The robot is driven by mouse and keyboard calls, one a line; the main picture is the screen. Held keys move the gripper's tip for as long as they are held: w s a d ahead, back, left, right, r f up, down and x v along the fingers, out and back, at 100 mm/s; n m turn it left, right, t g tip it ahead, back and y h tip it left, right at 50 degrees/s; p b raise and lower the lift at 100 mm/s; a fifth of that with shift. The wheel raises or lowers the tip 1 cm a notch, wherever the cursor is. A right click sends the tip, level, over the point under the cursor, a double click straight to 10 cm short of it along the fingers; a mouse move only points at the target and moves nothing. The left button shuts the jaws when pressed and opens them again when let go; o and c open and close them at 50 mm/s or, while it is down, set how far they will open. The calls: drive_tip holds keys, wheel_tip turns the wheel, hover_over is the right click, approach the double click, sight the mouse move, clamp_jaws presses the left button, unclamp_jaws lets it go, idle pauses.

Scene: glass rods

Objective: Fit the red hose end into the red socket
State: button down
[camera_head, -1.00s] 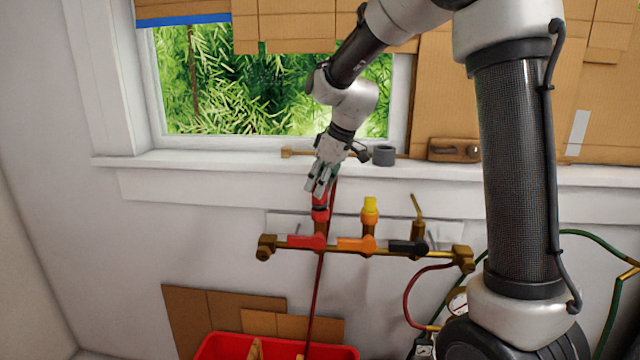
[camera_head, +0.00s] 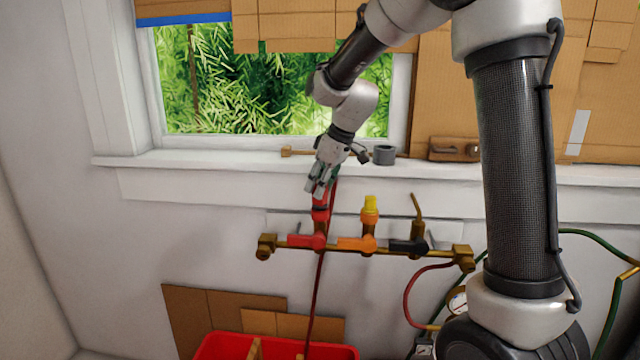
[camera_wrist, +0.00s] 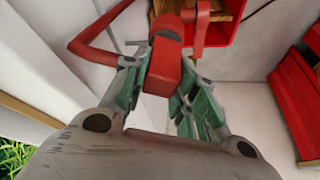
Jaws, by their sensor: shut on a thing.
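My gripper (camera_head: 317,190) points down just above the left outlet of the brass manifold (camera_head: 340,249). It is shut on the red hose end (camera_head: 320,200). In the wrist view the red hose end (camera_wrist: 163,72) sits between the green finger pads. The red socket (camera_head: 320,215) is directly below the fingers, and the hose end is in line with it. Whether they touch or the end is seated cannot be told. The red hose (camera_head: 319,285) hangs down past the manifold toward the red bin. The fingers partly hide the hose end.
An orange outlet with a yellow cap (camera_head: 370,205) and a black-handled outlet (camera_head: 408,247) stand to the right on the manifold. The window sill (camera_head: 230,160) is behind my gripper, with a grey ring (camera_head: 384,155) on it. A red bin (camera_head: 225,345) is below.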

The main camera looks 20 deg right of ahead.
drive_tip(key=shift+f, duration=0.4)
drive_tip(key=c, duration=1.4)
unclamp_jaws()
drive_tip(key=shift+v, duration=5.55)
drive_tip(key=shift+w, duration=0.1)
